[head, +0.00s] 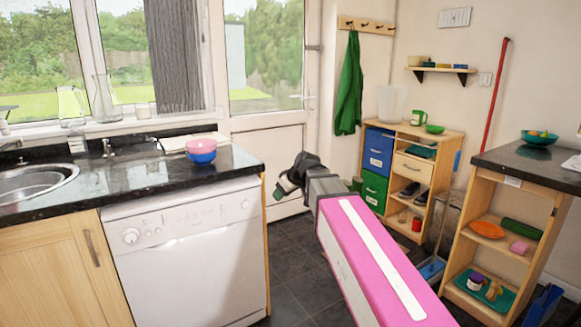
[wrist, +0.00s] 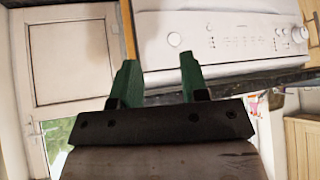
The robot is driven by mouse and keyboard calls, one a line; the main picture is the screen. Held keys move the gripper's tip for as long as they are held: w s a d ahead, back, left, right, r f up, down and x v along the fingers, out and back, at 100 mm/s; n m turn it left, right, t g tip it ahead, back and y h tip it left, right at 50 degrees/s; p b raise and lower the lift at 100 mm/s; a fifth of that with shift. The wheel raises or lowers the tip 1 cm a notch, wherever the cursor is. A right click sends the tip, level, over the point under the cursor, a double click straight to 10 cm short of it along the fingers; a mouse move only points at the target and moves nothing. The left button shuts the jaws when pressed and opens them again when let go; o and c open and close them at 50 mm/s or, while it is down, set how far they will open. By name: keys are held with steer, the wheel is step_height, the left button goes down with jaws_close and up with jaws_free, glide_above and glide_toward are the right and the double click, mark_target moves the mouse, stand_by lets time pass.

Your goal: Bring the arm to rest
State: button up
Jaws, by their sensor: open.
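My arm, pink with a white stripe, reaches from the bottom right of the head view toward the middle. My gripper (head: 284,188) is at its far end, in front of the white door and just right of the counter's end. In the wrist view my gripper (wrist: 160,74) shows two green fingers standing apart with nothing between them. The white dishwasher (wrist: 215,35) and the door (wrist: 75,60) lie beyond the fingers. In the head view the gripper is small and partly dark.
The dark counter (head: 110,177) over the dishwasher (head: 185,250) carries a pink bowl (head: 201,144) on a blue bowl (head: 202,156). A wooden shelf unit (head: 440,134) stands at the back right. Another shelf unit (head: 463,240) stands at the right. Dark floor (head: 300,275) is open between.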

steer(key=s+d+f+m+g+h, duration=0.1)
steer(key=s+d+f+m+h, duration=0.1)
steer(key=s+d+f, duration=0.3)
steer(key=s+d+f+m+g+h, duration=0.1)
steer(key=s+d+f+m, duration=0.3)
steer(key=d+f, duration=0.5)
steer(key=s+d+f+m+g+h, duration=0.2)
steer(key=s+d+f, duration=0.6)
steer(key=f, duration=0.6)
steer(key=shift+m+h, duration=0.5)
steer(key=shift+m, duration=0.6)
steer(key=shift+s, duration=0.1)
